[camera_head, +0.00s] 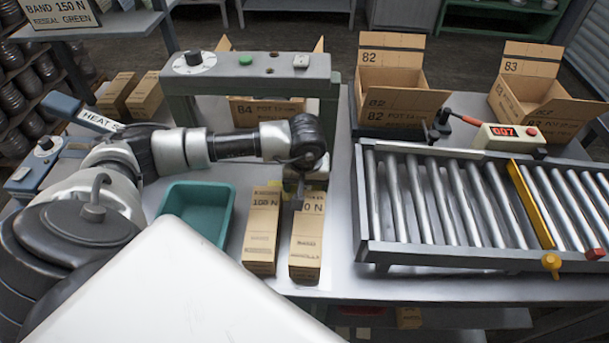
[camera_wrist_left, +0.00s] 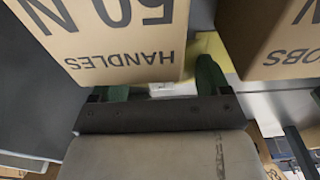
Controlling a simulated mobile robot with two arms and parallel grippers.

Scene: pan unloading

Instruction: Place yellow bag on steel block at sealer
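A small patch of the yellow bag (camera_head: 290,186) shows between two upright cartons in the head view. In the left wrist view a yellow patch (camera_wrist_left: 212,46) shows in the gap between cartons, partly behind one green finger. My left gripper (camera_head: 298,192) is low over the cartons beside the yellow patch. In its wrist view the two green fingers (camera_wrist_left: 163,86) stand apart, one tip hidden by a carton. The sealer (camera_head: 38,168), with a "HEAT" label, stands at the left, partly hidden by my left arm. I cannot make out the steel block. My right gripper is not in view.
Two cartons, left (camera_head: 262,232) and right (camera_head: 307,237), stand close together. A green tray (camera_head: 227,214) is to their left. A grey-green frame (camera_head: 180,100) rises behind. A roller conveyor (camera_head: 362,205) fills the right side, with open boxes 82 (camera_head: 392,98) and 83 (camera_head: 545,105) behind.

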